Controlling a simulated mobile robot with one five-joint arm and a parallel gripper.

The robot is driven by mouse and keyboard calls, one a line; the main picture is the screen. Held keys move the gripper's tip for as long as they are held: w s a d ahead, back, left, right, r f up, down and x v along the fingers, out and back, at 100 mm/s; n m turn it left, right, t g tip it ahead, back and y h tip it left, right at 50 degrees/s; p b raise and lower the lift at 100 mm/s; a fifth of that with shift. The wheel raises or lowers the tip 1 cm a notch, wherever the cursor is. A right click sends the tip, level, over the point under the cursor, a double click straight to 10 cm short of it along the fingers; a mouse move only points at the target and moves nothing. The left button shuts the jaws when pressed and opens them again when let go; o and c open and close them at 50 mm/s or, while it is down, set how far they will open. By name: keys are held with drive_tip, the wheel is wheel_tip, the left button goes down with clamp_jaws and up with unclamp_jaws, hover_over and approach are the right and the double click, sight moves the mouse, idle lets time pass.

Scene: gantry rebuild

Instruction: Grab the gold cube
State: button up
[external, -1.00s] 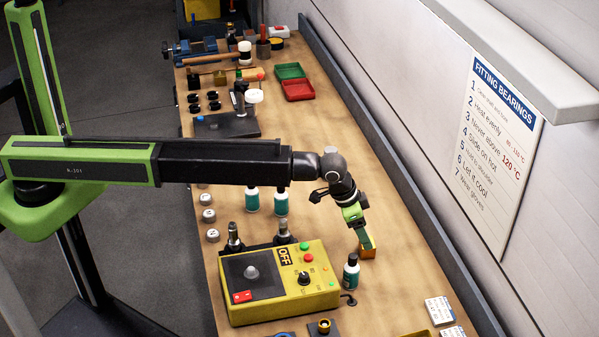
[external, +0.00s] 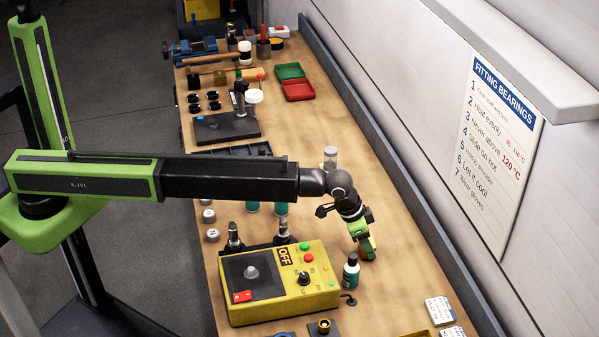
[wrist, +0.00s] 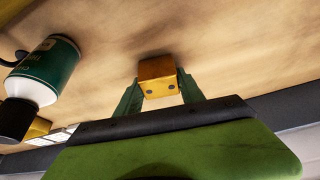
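The gold cube (wrist: 158,75) is on the wooden bench top, with two dark dots on its near face in the wrist view. In the external view only a small orange-brown bit of it shows, below my gripper (external: 366,247). In the wrist view the two green fingers of my gripper (wrist: 160,90) stand on either side of the cube, close to its left and right sides. I cannot tell whether they press on it or whether a thin gap is left.
A dark-capped bottle with a teal label (external: 351,270) stands just left of the cube; it fills the left of the wrist view (wrist: 45,72). The yellow control box (external: 315,265) is further left. The bench to the right is clear up to the grey rail (external: 410,190).

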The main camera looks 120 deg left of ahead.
clamp_jaws()
drive_tip(key=shift+r, duration=0.1)
